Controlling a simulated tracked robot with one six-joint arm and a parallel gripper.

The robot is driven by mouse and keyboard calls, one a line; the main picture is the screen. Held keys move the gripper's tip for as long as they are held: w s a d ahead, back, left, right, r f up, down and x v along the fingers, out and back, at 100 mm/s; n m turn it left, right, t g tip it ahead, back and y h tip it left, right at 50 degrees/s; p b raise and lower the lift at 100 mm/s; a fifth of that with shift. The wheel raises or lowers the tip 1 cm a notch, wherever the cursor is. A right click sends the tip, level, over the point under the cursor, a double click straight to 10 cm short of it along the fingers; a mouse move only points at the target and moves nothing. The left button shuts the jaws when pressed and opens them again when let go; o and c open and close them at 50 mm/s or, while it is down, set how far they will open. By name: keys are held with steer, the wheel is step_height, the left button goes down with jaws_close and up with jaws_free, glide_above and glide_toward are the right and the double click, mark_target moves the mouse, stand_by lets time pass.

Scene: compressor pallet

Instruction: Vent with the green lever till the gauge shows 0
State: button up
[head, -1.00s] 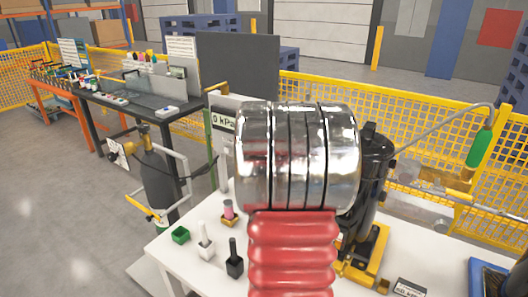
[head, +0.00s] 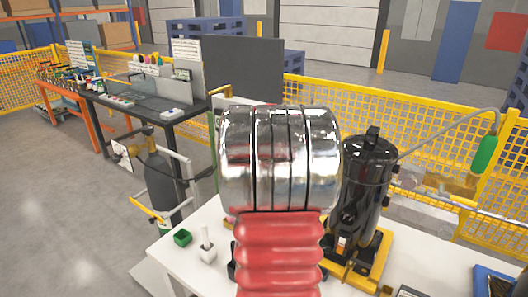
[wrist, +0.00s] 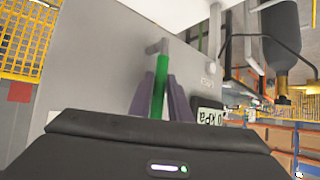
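The green lever (wrist: 158,92) shows in the wrist view, joined to a grey stem at its top, beside a grey panel. The purple fingertips of my gripper (wrist: 162,90) lie on either side of it, very close; whether they press on it I cannot tell. The gauge (wrist: 208,117) is a pale display just right of the fingers, tilted in the picture, and it appears to read 0 kPa. In the head view my chrome and red arm hides the gauge, the lever and my gripper.
A black compressor tank (head: 366,195) on a yellow frame stands right of my arm on the white table (head: 205,262). A green box (head: 182,237) and a white block (head: 207,252) sit at the table's left. A dark cylinder (head: 160,185) on a stand is farther left.

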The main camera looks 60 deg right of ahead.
steer(key=shift+o, duration=0.4)
steer(key=shift+a+r, duration=0.1)
steer(key=shift+r, duration=0.1)
steer(key=shift+s+a+r, duration=0.15)
steer(key=shift+a, duration=0.05)
steer(key=v, duration=1.2)
steer(key=shift+a+r, duration=0.15)
steer(key=shift+a, duration=0.2)
steer(key=shift+s, duration=0.15)
steer(key=w+a+f+n+t+y, duration=0.1)
steer(key=w+a+n+y, duration=0.2)
steer(key=a, duration=1.1)
steer(key=w+a+f+n+y, duration=0.1)
steer(key=w+a+n+y, duration=0.15)
steer(key=a, duration=1.15)
steer(key=s+a+f+n+y, duration=0.1)
steer(key=s+a+f+n, duration=0.1)
steer(key=a, duration=0.5)
steer(key=s+a+f+n+g+y, duration=0.1)
steer(key=s+a+n, duration=0.1)
steer(key=s+a, duration=0.2)
steer(key=s+a+f+n+y, duration=0.2)
steer(key=s+a, duration=0.2)
steer(key=a, duration=0.6)
steer(key=shift+f, duration=0.3)
